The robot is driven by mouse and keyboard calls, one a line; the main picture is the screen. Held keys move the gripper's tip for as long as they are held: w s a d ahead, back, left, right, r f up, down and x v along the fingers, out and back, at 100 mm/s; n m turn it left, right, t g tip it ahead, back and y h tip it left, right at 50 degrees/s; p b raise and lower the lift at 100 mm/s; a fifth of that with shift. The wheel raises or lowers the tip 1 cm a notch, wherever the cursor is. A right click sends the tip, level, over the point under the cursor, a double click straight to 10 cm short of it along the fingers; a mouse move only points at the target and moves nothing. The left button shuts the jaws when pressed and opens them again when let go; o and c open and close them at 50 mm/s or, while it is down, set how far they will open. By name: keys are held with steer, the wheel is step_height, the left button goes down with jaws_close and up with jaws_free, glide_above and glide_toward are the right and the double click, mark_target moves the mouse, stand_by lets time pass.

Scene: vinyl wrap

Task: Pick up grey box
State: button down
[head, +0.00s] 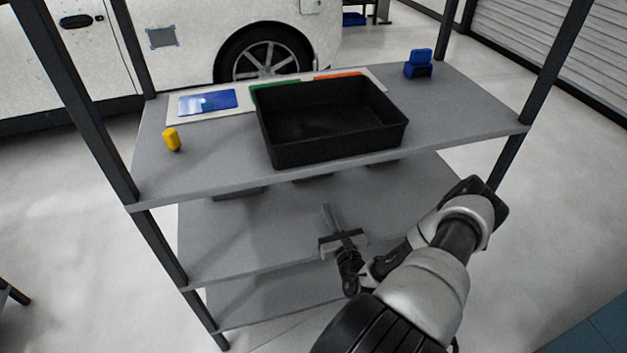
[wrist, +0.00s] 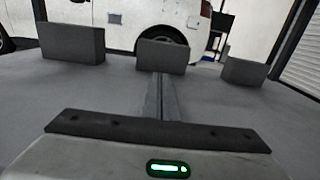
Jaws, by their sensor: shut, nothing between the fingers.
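Three grey boxes stand in a row on the middle shelf in the wrist view: a left box (wrist: 72,43), a middle box (wrist: 162,57) and a right box (wrist: 244,72). In the head view only their lower edges show under the top shelf, such as the left one (head: 238,192). My gripper (head: 327,208) is shut and empty, low over the front of the middle shelf (head: 240,245). In the wrist view its fingers (wrist: 157,80) point at the middle box, with a gap that I cannot measure.
The top shelf (head: 450,115) hangs above my gripper and bears a black bin (head: 335,145), a yellow item (head: 171,139), a blue item (head: 418,63) and a blue card (head: 207,102). Dark posts (head: 165,255) stand at the rack's corners. The shelf between the boxes is clear.

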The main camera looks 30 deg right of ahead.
steer(key=b+x, duration=0.4)
steer(key=x, duration=1.2)
steer(key=shift+w+a, duration=0.1)
